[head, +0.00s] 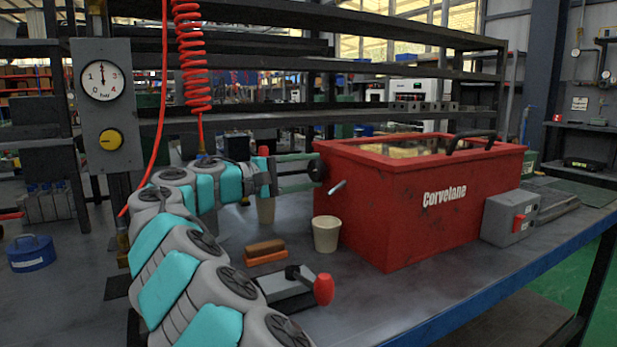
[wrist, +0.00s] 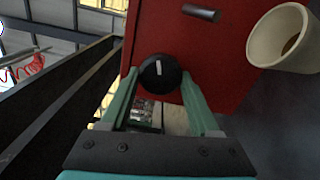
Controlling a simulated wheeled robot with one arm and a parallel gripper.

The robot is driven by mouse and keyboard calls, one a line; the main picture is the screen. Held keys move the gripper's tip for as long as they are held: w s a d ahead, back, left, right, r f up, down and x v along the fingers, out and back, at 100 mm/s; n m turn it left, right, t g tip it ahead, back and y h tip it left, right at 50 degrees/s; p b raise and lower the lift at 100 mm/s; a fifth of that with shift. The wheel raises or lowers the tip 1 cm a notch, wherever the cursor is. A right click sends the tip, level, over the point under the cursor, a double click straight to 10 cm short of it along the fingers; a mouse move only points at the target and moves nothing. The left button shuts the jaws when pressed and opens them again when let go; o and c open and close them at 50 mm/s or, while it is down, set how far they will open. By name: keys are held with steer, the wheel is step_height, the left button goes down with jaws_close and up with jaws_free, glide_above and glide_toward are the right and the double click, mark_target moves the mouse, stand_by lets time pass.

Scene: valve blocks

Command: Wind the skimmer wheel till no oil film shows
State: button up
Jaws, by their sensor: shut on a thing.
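The red tank (head: 385,215) marked "Corvelane" stands on the bench, and its red side wall fills the upper wrist view (wrist: 205,50). A black round knob with a white mark, which looks like the skimmer wheel (wrist: 152,78), sits on the tank's end wall (head: 315,170). My gripper (wrist: 160,75) has its green fingers closed on either side of this wheel; it also shows in the head view (head: 310,172). The white mark stands nearly upright in the wrist view. A yellowish oil film (head: 405,149) shows through the tank's top, partly hidden by the rim.
A grey spout (head: 338,187) sticks out beside the wheel, with a beige cup (head: 326,234) below. A brown-and-orange brush (head: 265,250) and a red-handled device (head: 300,288) lie in front. A grey switch box (head: 510,217) stands right. A gauge panel (head: 105,110) is at left.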

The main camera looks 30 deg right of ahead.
steer(key=shift+m, duration=0.4)
steer(key=o, duration=1.3)
steer(key=shift+o, duration=0.2)
steer(key=shift+a, duration=0.1)
steer(key=a+p, duration=0.2)
steer(key=a, duration=0.5)
steer(key=shift+a+p, duration=0.35)
steer(key=shift+p, duration=0.05)
steer(key=shift+s, duration=0.1)
